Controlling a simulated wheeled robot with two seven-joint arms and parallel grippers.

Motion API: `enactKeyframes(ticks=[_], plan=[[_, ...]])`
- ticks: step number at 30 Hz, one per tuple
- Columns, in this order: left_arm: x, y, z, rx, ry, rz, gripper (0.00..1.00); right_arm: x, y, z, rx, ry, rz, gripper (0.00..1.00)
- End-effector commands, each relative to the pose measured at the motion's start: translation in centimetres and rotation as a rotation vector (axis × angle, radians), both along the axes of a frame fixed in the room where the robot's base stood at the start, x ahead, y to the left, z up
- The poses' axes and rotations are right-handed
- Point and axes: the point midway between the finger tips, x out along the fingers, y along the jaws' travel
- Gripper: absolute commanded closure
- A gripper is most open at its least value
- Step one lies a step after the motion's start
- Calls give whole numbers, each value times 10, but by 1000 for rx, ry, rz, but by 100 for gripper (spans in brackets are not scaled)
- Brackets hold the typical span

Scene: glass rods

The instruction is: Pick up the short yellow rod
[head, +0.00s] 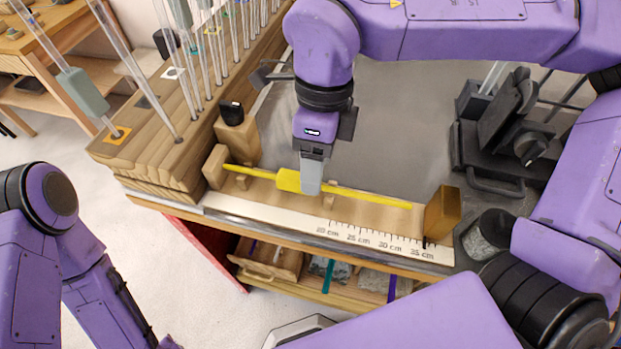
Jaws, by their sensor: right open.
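A yellow rod (370,196) lies lengthwise on a wooden measuring holder (262,192) in the head view, slanting slightly down to the right. A thicker yellow sleeve (288,180) sits on it just left of my right gripper. My right gripper (311,186) points down at the middle of the rod. It is open, and its near grey finger hides a short stretch of the rod. I cannot tell whether the rod lies between the fingers or touches them. My left arm shows at the lower left, but its gripper is out of view.
A wooden rack (160,150) with several upright clear rods stands at the left. A ruler scale (375,238) runs along the front. A wooden end block (441,213) stands at the right. A dark clamp device (505,135) is behind it. Open trays with coloured rods lie below. The grey bench (400,110) behind is mostly clear.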

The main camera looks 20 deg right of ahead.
Motion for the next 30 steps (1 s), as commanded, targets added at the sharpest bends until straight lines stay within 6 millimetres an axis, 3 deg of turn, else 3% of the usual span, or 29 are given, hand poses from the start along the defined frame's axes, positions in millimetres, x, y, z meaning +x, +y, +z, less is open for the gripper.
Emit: enactKeyframes(ticks=[5,12,17,18,30], plan=[[1,0,6,0,-2,0,57,-3,3,-24,0,3,2,40],[0,0,5,0,-1,0,57,-4,4,-26,0,1,2,44],[0,0,5,0,-1,0,57,-4,3,-26,0,1,2,96],[1,0,5,0,-2,0,57,-3,3,-26,0,1,2,100],[1,0,15,0,-2,0,57,-3,4,-16,1,-2,3,100]])
